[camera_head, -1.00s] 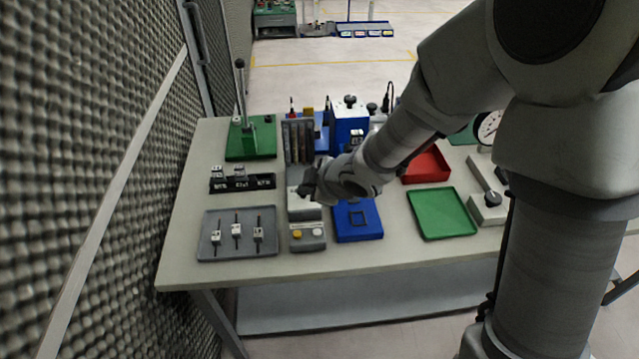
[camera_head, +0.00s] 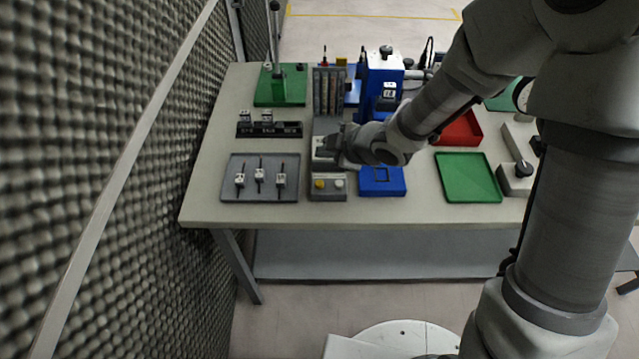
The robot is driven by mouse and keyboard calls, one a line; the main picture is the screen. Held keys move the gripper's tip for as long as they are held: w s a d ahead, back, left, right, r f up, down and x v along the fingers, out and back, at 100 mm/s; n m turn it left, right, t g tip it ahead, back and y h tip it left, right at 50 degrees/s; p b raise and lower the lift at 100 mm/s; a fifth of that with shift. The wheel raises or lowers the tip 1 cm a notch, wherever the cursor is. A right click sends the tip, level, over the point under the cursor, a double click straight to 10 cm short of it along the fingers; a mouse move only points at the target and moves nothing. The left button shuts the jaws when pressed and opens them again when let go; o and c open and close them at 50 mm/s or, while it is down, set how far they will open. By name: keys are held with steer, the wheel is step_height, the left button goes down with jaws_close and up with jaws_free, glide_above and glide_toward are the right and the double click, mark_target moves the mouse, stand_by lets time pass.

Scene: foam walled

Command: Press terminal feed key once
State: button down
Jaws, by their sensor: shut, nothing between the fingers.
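A small grey key box (camera_head: 328,194) sits near the table's front edge. It carries a yellow key (camera_head: 319,184) on the left and a white key (camera_head: 339,183) on the right. I cannot read any label saying which is the feed key. Behind it, in the same column, is a grey feeder unit with upright channels (camera_head: 328,92). My gripper (camera_head: 322,150) is shut and empty, over the feeder's pale front part, just behind the key box. It appears apart from both keys. My gripper and wrist hide part of the feeder.
A grey tray (camera_head: 232,190) with several small parts lies to the left. A blue fixture (camera_head: 382,184) lies right of the key box, then a green tray (camera_head: 467,190). A blue press (camera_head: 380,80) stands behind my wrist. A foam wall (camera_head: 90,120) borders the left side.

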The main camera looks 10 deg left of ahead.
steer(key=shift+f+b, duration=3.3)
steer(key=shift+f, duration=0.55)
steer(key=shift+f, duration=0.1)
steer(key=shift+f+b, duration=0.3)
steer(key=shift+b, duration=0.1)
steer(key=shift+f+b, duration=0.5)
steer(key=shift+f, duration=0.05)
steer(key=shift+r, duration=0.15)
steer(key=shift+r+p, duration=0.8)
steer(key=shift+p, duration=0.1)
step_height(320, 180, up, 5)
steer(key=p, duration=0.4)
steer(key=shift+p, duration=0.35)
